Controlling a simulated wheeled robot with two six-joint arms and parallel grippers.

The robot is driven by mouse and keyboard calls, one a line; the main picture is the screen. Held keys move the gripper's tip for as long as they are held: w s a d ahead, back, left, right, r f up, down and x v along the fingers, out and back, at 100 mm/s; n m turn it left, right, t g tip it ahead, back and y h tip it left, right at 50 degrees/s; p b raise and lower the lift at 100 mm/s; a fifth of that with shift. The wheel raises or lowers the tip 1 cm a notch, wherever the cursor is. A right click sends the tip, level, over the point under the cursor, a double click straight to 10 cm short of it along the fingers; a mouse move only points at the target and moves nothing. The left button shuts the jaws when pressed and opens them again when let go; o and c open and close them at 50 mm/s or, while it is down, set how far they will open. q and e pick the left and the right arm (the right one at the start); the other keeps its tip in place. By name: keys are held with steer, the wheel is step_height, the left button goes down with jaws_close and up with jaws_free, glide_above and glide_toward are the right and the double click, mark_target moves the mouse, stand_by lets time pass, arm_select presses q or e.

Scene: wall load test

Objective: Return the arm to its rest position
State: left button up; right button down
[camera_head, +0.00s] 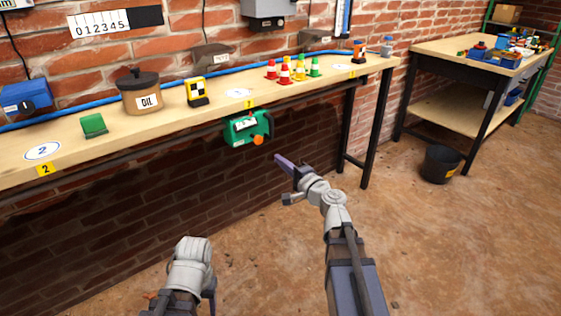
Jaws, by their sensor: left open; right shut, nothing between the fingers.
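My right arm reaches up from the bottom middle. Its gripper (279,159) is shut and empty, with dark purplish fingers pointing up and left over the floor in front of the workbench (66,164). It is below the bench top and apart from the green device on the bench's front. My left arm shows at the bottom left with a white wrist part. My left gripper (209,294) is open and low over the floor, mostly hidden by its own arm and the picture edge. No object shows in it.
On the bench are a pot marked DIE (140,95), a green block (94,125), a yellow-black marker (197,92) and several small cones (285,74). A green device (247,129) hangs at its front edge. A second table (440,48) and black bucket (440,164) stand right. Floor between is clear.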

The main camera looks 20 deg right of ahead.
stand_by(0.4)
steer(key=s+a+f+n+g+y, duration=0.2)
steer(key=s+a+f+n+g, duration=0.45)
steer(key=a, duration=0.45)
steer(key=s+a+f+n+g+y, duration=0.1)
steer(key=s+a+f+n+g, duration=0.45)
steer(key=a+f, duration=0.4)
steer(key=s+d+f+n+g+h, duration=0.1)
steer(key=s+f+n+g+h, duration=0.25)
steer(key=s, duration=0.35)
steer(key=s+d+f+n+g+h, duration=0.1)
steer(key=s+f+n+g+h, duration=0.15)
steer(key=s+h, duration=0.3)
step_height(320, 180, up, 38)
steer(key=s+p, duration=0.1)
steer(key=p, duration=3.6)
steer(key=shift+s+d+f+t+p, duration=0.2)
steer(key=shift+d+t+p, duration=0.1)
steer(key=shift+d, duration=0.05)
